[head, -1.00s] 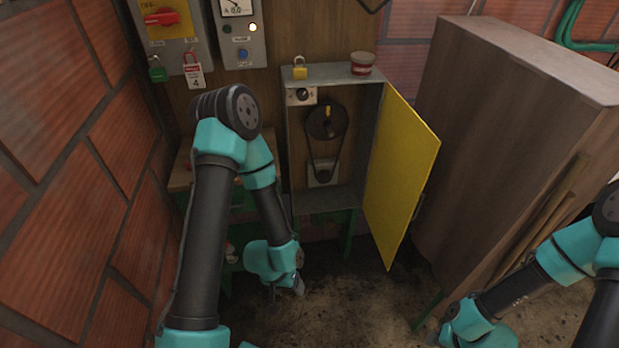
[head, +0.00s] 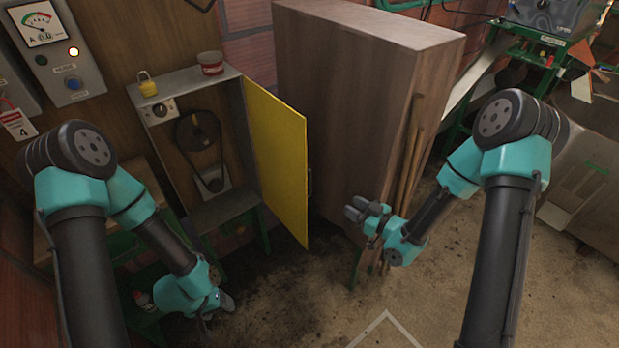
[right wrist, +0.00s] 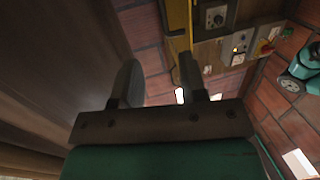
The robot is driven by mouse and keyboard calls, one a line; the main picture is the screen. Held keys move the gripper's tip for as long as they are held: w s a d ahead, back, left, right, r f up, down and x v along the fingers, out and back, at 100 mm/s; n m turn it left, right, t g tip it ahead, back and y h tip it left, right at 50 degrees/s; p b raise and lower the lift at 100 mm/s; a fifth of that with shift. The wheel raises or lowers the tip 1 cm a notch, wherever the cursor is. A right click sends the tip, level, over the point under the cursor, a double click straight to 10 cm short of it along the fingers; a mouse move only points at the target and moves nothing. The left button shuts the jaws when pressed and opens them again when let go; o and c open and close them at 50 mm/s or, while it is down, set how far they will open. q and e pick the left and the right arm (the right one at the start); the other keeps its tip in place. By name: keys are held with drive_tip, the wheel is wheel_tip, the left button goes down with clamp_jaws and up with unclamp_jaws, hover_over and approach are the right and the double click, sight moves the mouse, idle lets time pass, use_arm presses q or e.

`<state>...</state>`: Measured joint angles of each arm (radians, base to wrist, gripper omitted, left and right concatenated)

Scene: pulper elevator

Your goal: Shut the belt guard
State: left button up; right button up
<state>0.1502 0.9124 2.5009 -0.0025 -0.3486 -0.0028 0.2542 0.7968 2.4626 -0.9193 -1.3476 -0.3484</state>
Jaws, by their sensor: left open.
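The belt guard (head: 277,160) is a yellow hinged door. It stands wide open on the right side of the grey metal box (head: 225,206), with a handle (head: 309,183) near its outer edge. Inside the box a dark pulley and belt (head: 200,135) are exposed. My right gripper (head: 362,208) is to the right of the guard, in front of the wooden cabinet, apart from the guard and empty. Its fingers are apart in the right wrist view (right wrist: 160,82), where a yellow strip of the guard (right wrist: 177,22) shows beyond them. My left gripper (head: 222,303) is open, low below the box.
The tall wooden cabinet (head: 350,80) stands close to the right of the guard, with wooden poles (head: 408,165) leaning at its side. A yellow padlock (head: 147,86) and a red tin (head: 210,63) sit on the box. The floor (head: 300,300) in front is clear.

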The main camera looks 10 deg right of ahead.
drive_tip(key=shift+a+r+n+y, duration=0.1)
drive_tip(key=shift+r+n+y, duration=0.2)
drive_tip(key=shift+r, duration=0.35)
drive_tip(key=shift+w, duration=0.1)
hover_over(310, 192)
drive_tip(key=shift+w, duration=0.35)
clamp_jaws()
idle(0.4)
